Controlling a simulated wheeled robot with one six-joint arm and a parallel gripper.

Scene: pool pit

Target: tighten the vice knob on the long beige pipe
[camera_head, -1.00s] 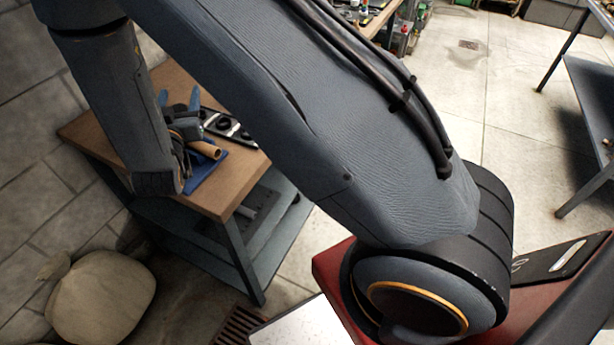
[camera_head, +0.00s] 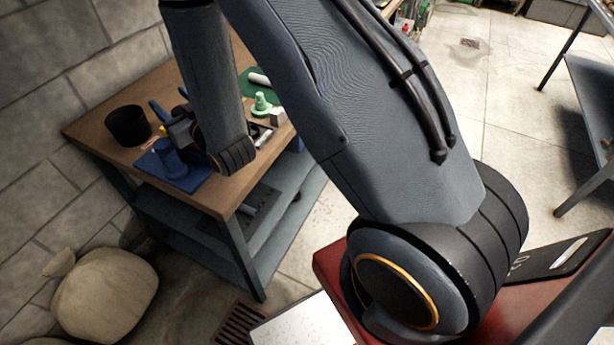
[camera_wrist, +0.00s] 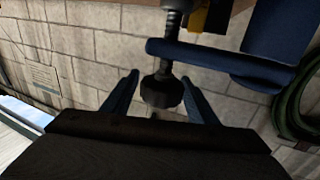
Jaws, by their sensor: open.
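The blue vice (camera_head: 168,156) stands on its blue base on the wooden bench, partly hidden by my arm. In the wrist view a blue part of the vice (camera_wrist: 220,60) crosses the upper right, and a dark screw ends in a black knob (camera_wrist: 162,92). My gripper (camera_wrist: 160,76) is open, with one blue finger on each side of the knob. I see no clear contact, and the depth is hard to judge. In the head view my gripper (camera_head: 171,100) is mostly hidden behind my own arm. I cannot clearly make out the long beige pipe.
A black cup (camera_head: 128,125) stands at the bench's left. A green piece (camera_head: 262,104) and small parts lie to the right of my arm. The bench top (camera_head: 219,203) is clear at its front edge. A beige sack (camera_head: 104,293) lies on the floor.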

